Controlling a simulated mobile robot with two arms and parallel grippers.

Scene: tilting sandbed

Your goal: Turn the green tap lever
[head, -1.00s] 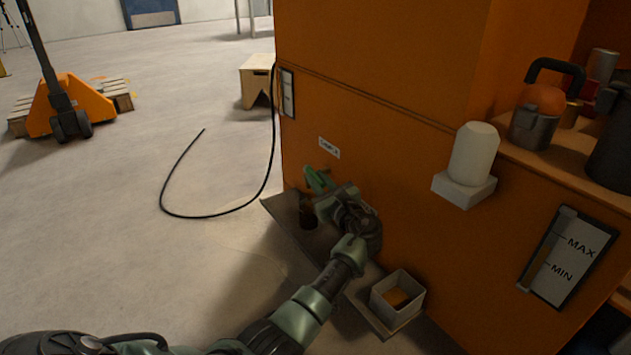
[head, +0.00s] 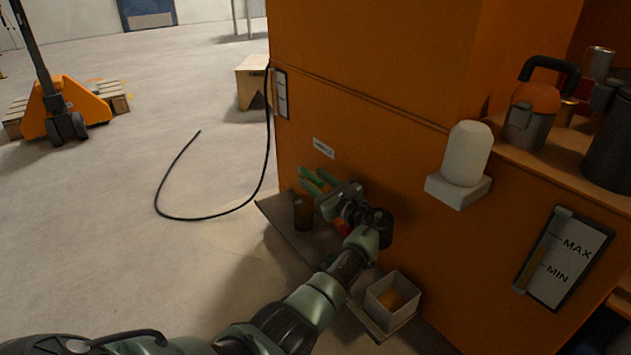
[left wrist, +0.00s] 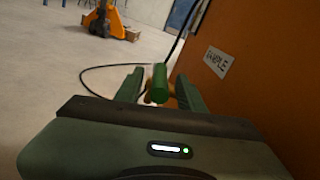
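The green tap lever (head: 312,178) sticks out from the orange cabinet wall, under a small white label. My left gripper (head: 318,183) is at the lever, its fingers spread. In the left wrist view, the round end of the lever (left wrist: 160,84) shows between the two green fingers (left wrist: 158,88), with a gap visible on its left side. On its right, I cannot tell if a finger touches it. Most of the tap body is hidden behind the gripper. My right gripper is not in view.
A brown cup (head: 303,212) stands on a grey ledge (head: 283,222) below the tap. A square open box (head: 392,300) sits at the cabinet foot. A white bottle (head: 467,153) stands on a bracket.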

